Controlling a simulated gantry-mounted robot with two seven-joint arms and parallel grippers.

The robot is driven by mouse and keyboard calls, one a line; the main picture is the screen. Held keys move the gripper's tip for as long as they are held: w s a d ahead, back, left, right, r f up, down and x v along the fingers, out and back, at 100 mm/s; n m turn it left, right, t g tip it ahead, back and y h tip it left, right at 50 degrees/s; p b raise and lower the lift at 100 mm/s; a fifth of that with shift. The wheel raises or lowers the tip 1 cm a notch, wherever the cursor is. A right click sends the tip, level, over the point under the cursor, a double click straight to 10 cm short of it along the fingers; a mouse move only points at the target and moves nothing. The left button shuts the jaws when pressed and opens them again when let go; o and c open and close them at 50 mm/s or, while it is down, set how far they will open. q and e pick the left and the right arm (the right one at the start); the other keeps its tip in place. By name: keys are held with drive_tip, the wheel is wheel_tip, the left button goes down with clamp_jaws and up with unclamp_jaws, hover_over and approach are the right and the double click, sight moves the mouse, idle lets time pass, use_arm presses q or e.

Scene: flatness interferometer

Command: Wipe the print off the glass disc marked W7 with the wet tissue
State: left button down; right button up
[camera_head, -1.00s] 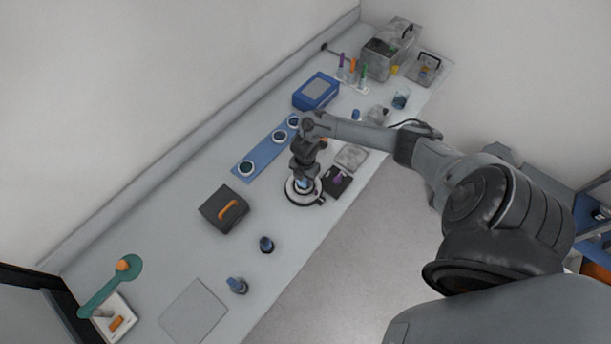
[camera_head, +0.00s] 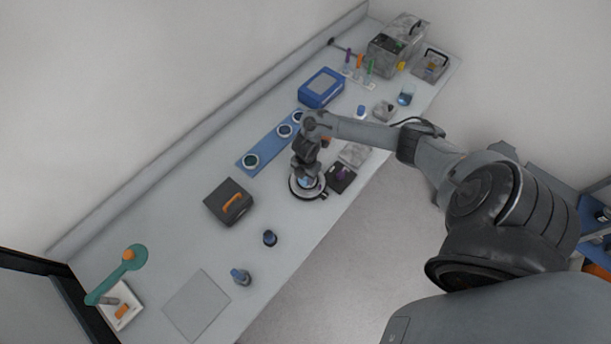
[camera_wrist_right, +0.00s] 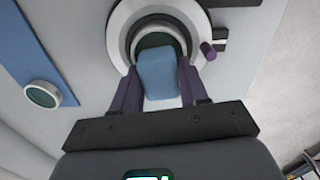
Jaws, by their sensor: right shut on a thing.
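My right gripper (camera_head: 307,180) is over the round white-rimmed holder (camera_head: 294,193) near the bench's front edge. In the right wrist view, the gripper (camera_wrist_right: 160,92) is shut on a folded light-blue tissue (camera_wrist_right: 158,75). Beyond the tissue lies a dark green glass disc (camera_wrist_right: 150,41) inside the holder's ring (camera_wrist_right: 122,22). The tissue covers part of the disc, and I cannot tell whether they touch. No W7 mark or print is readable. My left gripper is out of view.
A blue box (camera_head: 321,88) is behind. The bench between case and holder is clear.

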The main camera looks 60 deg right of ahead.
drive_tip(key=shift+s+d, duration=0.15)
drive_tip(key=shift+d, duration=0.5)
drive_tip(key=shift+d, duration=0.25)
drive_tip(key=shift+s+d, duration=0.15)
drive_tip(key=shift+d, duration=0.45)
drive_tip(key=shift+a, duration=0.25)
drive_tip(key=shift+a+r, duration=0.1)
drive_tip(key=shift+a, duration=0.3)
drive_tip(key=shift+w+a+p, duration=0.2)
drive_tip(key=shift+a+p, duration=0.1)
drive_tip(key=shift+a, duration=0.05)
drive_tip(key=shift+a, duration=0.15)
